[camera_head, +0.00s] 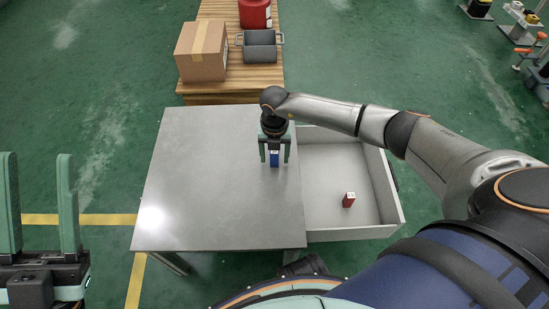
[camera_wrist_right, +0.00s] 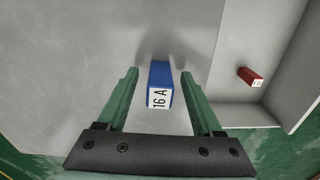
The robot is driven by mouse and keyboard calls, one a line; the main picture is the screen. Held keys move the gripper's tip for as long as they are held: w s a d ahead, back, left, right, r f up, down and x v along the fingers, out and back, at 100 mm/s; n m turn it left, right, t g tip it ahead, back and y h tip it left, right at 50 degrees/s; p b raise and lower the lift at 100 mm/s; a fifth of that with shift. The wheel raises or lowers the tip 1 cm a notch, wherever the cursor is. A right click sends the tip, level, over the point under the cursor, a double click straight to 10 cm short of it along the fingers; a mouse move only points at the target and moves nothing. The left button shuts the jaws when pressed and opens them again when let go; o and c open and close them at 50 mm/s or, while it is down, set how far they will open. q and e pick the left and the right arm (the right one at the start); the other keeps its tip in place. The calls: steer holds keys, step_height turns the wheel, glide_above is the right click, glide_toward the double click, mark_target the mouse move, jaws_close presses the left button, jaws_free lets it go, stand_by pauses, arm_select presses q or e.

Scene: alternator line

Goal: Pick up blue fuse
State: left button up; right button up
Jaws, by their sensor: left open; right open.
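The blue fuse (camera_head: 274,158) stands on the grey table (camera_head: 190,190), near the table's right side. In the right wrist view the blue fuse (camera_wrist_right: 160,82) shows a white label reading "16 A". My right gripper (camera_head: 275,160) is open, with its green fingers on either side of the fuse; its fingers (camera_wrist_right: 158,85) also show in the right wrist view, with gaps to the fuse on both sides. My left gripper (camera_head: 40,200) is open and empty at the far left, off the table.
A grey open bin (camera_head: 335,235) adjoins the table's right side and holds a red fuse (camera_head: 348,200). Behind the table, a wooden pallet (camera_head: 235,88) carries a cardboard box (camera_head: 202,50), a grey container (camera_head: 259,50) and a red canister (camera_head: 255,13). The table's left part is clear.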

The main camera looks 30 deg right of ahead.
steer(key=shift+c, duration=0.3)
jaws_close()
steer(key=shift+r, duration=0.2)
